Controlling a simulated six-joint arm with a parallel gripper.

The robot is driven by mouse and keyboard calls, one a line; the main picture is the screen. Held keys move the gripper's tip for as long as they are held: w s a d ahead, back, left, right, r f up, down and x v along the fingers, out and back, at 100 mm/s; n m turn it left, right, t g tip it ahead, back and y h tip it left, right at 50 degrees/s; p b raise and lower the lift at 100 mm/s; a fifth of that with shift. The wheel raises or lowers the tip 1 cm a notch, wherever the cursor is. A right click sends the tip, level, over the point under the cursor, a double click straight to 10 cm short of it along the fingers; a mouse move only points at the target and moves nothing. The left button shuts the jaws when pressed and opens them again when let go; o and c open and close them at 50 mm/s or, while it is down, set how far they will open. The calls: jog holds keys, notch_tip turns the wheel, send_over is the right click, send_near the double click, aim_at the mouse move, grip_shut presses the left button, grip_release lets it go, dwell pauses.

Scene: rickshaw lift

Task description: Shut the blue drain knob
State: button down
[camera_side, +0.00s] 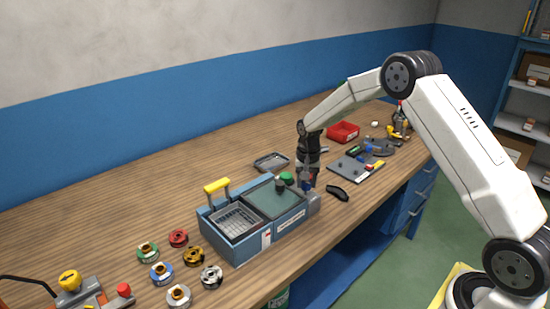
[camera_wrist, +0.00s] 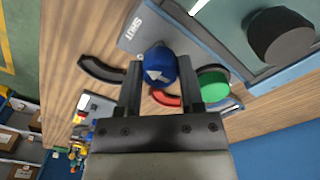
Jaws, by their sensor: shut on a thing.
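The blue drain knob (camera_wrist: 158,70) shows in the wrist view, with a white arrow on its face, at the end of the blue-grey washing unit. The word SHUT is printed on the grey panel (camera_wrist: 150,32) beside it. My gripper (camera_wrist: 160,80) has one finger on each side of the knob and is shut on it. In the side view my gripper (camera_side: 306,184) points down at the right end of the washing unit (camera_side: 235,248); there the knob is mostly hidden by the fingers. A green knob (camera_wrist: 213,84) sits close beside the right finger.
A black knob (camera_wrist: 280,36) stands on the unit near the green one. A black curved handle (camera_side: 337,193) lies on the table just right of the unit. A grey tray with small parts (camera_side: 356,168) and a red bin (camera_side: 343,132) are farther back. Several coloured rings (camera_side: 178,238) lie left.

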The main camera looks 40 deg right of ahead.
aim_at(306, 184)
jog(key=shift+c, duration=1.1)
grip_release()
jog(key=shift+r, duration=3.95)
jog(key=shift+s+a+r, duration=0.15)
jog(key=shift+s+a, duration=0.15)
jog(key=shift+a, duration=0.05)
jog(key=s+a+n+t, duration=0.1)
jog(key=s+a+n, duration=0.3)
jog(key=s, duration=0.7)
jog(key=s+a+n+t, duration=0.1)
jog(key=s+a+n, duration=0.4)
jog(key=s+a, duration=0.3)
jog(key=s, duration=0.4)
jog(key=shift+t, duration=0.3)
